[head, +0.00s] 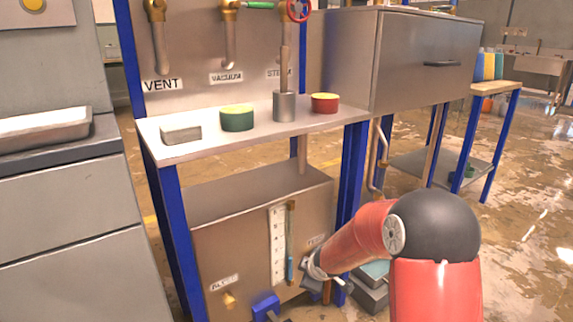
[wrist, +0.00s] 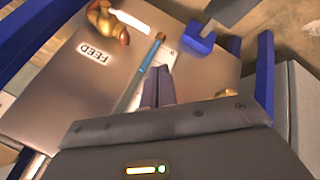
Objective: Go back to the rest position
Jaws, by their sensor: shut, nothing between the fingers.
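My gripper (wrist: 158,88) shows in the wrist view with its two dark fingers together and nothing between them. The fingertips are hard to make out in the head view. I cannot tell whether the fingers touch the box.
A blue-legged metal bench (head: 200,153) holds a small grey block (head: 181,134), a green tin (head: 237,118), a metal cylinder (head: 285,106) and a red tin (head: 325,102). A steel cabinet (head: 420,60) stands right. Floor at the right is open.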

